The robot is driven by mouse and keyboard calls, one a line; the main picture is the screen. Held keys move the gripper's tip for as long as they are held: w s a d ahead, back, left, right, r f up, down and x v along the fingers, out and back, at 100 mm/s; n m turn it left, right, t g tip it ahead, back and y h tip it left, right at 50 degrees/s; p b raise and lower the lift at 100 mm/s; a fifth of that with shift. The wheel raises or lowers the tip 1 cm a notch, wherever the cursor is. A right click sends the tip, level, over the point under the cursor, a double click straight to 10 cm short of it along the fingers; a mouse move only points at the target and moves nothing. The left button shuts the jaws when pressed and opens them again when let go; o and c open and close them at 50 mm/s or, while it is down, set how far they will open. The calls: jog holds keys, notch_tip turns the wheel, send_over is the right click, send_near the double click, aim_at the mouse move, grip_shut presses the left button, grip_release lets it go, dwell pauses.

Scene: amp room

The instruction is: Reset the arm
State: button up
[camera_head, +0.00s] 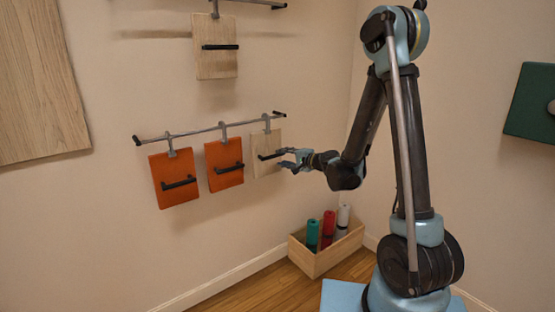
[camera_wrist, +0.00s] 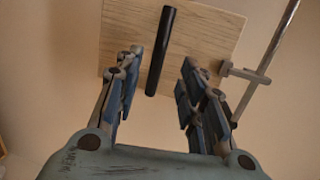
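My gripper (camera_head: 292,159) is at the end of my arm, close to the pale wooden board (camera_head: 262,141) that hangs at the right end of the lower rail. In the wrist view my gripper (camera_wrist: 158,92) has its two fingers apart, with nothing held between them. The board's black handle (camera_wrist: 161,50) lies just beyond the fingertips, roughly between them. The board (camera_wrist: 205,35) also shows behind the fingers there. I cannot tell whether a fingertip touches the handle. My arm is extended left toward the wall.
Two orange boards (camera_head: 170,177) (camera_head: 222,160) with black handles hang left of the pale one on the lower rail (camera_head: 205,130). Another pale board (camera_head: 214,62) hangs above. A wooden box (camera_head: 318,262) with several rolls stands on the floor. A green panel (camera_head: 533,103) is at right.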

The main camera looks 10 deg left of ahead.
jog(key=s+d+r+n+g+h, duration=0.1)
jog(key=s+d+n+h, duration=0.2)
jog(key=s+d, duration=0.5)
jog(key=s+d+r+n+g+h, duration=0.15)
jog(key=s+d, duration=0.35)
jog(key=d, duration=0.5)
jog(key=s+d+f+n+g+h, duration=0.1)
jog(key=s+d+f+g+h, duration=0.1)
jog(key=s+d, duration=0.9)
jog(key=s+d+f+n+g+h, duration=0.1)
jog(key=s+d+f+h, duration=0.3)
jog(key=s+d, duration=0.7)
jog(key=g+h, duration=0.1)
jog(key=h, duration=0.1)
jog(key=shift+s+d+f+n+h, duration=0.2)
jog(key=shift+d+f+n+h, duration=0.05)
jog(key=shift+f+n+h, duration=0.1)
jog(key=shift+w, duration=0.1)
jog(key=shift+w+f, duration=0.2)
jog(key=shift+w, duration=0.15)
